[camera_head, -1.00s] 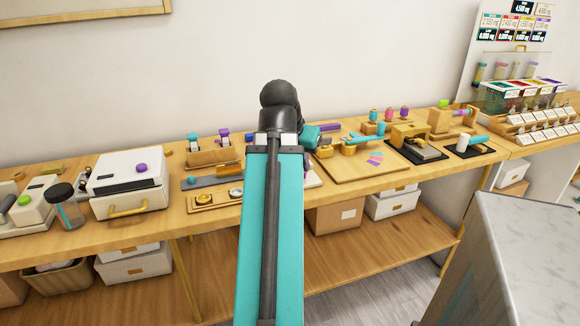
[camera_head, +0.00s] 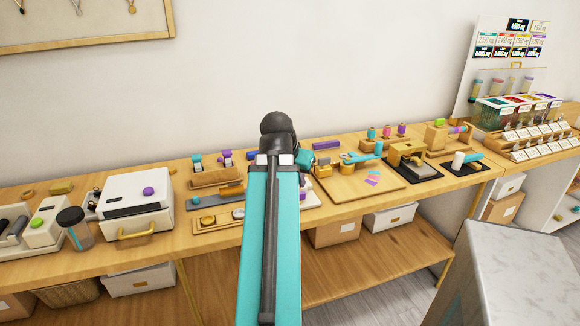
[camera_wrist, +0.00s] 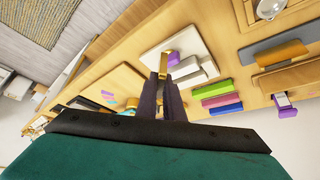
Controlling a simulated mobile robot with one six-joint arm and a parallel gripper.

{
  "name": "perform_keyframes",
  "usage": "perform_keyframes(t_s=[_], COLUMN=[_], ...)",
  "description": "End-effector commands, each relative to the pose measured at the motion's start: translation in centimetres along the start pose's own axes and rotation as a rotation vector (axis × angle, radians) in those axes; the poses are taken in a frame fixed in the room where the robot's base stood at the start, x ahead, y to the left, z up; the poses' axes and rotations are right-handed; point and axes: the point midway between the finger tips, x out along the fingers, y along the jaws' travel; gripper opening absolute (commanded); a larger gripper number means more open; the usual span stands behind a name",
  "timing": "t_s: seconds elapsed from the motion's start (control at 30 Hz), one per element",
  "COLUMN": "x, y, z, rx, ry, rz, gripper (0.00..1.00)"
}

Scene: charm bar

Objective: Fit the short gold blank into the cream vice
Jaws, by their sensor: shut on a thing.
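My gripper (camera_wrist: 163,80) points down over the bench in the wrist view, its dark fingers shut on a small gold blank (camera_wrist: 163,64). The blank sticks out past the fingertips. A cream block with a purple part, which looks like the cream vice (camera_wrist: 194,73), stands on a white plate just right of the fingers. The blank appears close beside the purple part; I cannot tell whether they touch or at what height the blank is. In the head view my arm hides the fingers and the blank, and most of the vice (camera_head: 309,198).
A white machine (camera_head: 138,205) stands further left.

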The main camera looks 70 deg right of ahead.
Motion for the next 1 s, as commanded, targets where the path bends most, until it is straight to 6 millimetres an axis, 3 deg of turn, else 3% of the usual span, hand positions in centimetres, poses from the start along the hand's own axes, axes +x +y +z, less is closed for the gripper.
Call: perform_keyframes(t_s=[0.93,1.0], x=[1.3,2.0], y=[-2.0,-2.6], z=[-2.4,-3.0], rx=[-0.001,-0.001], ry=[-0.001,0.0], rz=[0.0,-0.001], gripper=[0.0,0.0])
